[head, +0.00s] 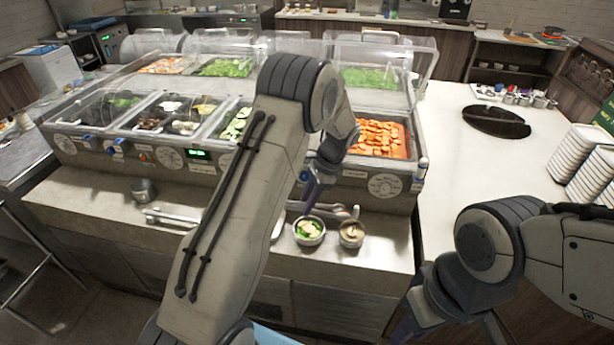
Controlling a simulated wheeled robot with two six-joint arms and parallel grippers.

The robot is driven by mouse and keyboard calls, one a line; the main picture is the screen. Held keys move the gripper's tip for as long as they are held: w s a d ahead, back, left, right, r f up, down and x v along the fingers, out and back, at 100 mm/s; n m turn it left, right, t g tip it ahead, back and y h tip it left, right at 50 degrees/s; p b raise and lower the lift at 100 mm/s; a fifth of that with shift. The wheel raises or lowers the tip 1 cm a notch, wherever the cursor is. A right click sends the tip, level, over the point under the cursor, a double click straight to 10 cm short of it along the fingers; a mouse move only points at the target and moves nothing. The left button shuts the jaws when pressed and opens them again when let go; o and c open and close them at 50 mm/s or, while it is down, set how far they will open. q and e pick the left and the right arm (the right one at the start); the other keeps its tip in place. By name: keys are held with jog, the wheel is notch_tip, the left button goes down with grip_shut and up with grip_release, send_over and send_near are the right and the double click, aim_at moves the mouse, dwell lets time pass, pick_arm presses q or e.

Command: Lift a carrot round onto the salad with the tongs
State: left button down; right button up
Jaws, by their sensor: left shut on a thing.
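Orange carrot rounds (382,133) fill a pan at the right end of the sauce-well counter. A small bowl of salad (308,231), with green leaves and pale pieces, stands on the front ledge. My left gripper (308,197) is low over the ledge, behind and above the salad bowl. It is shut on what looks like the metal tongs (334,209), which lie nearly level at its fingertips; my arm hides part of the grip. My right gripper (403,330) is at the lower edge, in front of the counter, apart from the food; its fingers are too unclear to read.
A second small bowl (351,234) stands right of the salad. A metal utensil (170,216) and a metal cup (143,190) are on the left ledge. Clear lids (372,60) stand raised behind the wells. The right white counter (470,170) has free room; stacked white dishes (580,152) stand beyond.

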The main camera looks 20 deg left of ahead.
pick_arm(q)
jog(key=s+d+f+n+g+h+b, duration=0.1)
jog(key=s+d+f+n+b, duration=0.1)
jog(key=s+f+n, duration=0.3)
jog(key=s+d+f+n+h+b, duration=0.2)
jog(key=s+f+n+b, duration=0.2)
jog(key=f, duration=0.5)
jog(key=shift+s+d+n+g, duration=0.4)
jog(key=shift+s, duration=0.6)
